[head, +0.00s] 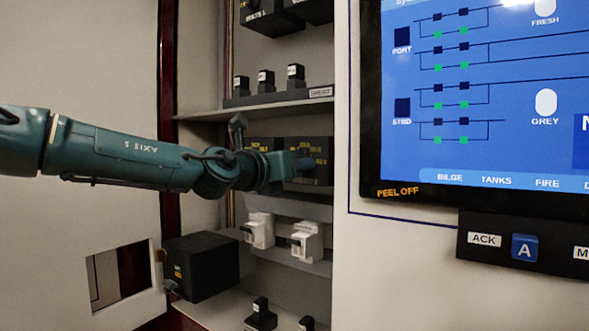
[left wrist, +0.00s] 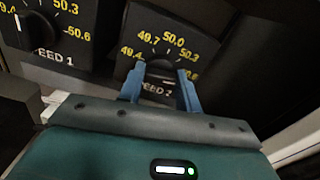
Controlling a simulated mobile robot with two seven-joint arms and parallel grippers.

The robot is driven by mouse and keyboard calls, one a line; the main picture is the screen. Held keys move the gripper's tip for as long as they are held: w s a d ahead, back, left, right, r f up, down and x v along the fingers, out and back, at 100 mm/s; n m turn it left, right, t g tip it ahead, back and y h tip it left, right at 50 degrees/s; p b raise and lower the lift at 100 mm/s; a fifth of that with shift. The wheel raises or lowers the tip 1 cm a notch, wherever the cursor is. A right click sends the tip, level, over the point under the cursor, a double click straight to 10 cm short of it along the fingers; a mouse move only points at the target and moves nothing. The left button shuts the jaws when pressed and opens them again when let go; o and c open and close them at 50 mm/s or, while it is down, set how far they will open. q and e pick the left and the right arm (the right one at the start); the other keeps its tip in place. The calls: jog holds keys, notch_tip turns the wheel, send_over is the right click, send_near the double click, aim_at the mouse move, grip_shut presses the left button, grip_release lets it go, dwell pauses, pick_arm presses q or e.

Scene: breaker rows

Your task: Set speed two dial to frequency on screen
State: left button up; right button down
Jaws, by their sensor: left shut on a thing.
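The speed 2 dial (left wrist: 160,68) is on a black panel with yellow marks, including 49.4, 49.7, 50.0 and 50.3, in the left wrist view. My left gripper (left wrist: 160,86) has its blue fingers on either side of the knob and is shut on it. The fingers hide most of the knob, so its pointer cannot be read. In the head view my left gripper (head: 304,163) reaches into the cabinet at the dial panel. The blue screen (head: 480,80) shows a tank diagram with PORT, STBD, FRESH and GREY; no frequency is readable. My right gripper is not in view.
The speed 1 dial (left wrist: 38,30) is left of speed 2. Shelves hold small black switches (head: 266,80) above and white breakers (head: 307,241) below. A black box (head: 202,266) stands at lower left. The wall with the screen borders the cabinet's right side.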

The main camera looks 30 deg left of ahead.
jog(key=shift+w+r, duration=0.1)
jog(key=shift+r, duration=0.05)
pick_arm(q)
jog(key=o, duration=1)
jog(key=shift+c, duration=0.2)
jog(key=shift+s, duration=0.1)
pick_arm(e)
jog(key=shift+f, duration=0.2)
pick_arm(q)
jog(key=s+a+b, duration=0.1)
jog(key=s+b, duration=0.2)
jog(key=s, duration=1)
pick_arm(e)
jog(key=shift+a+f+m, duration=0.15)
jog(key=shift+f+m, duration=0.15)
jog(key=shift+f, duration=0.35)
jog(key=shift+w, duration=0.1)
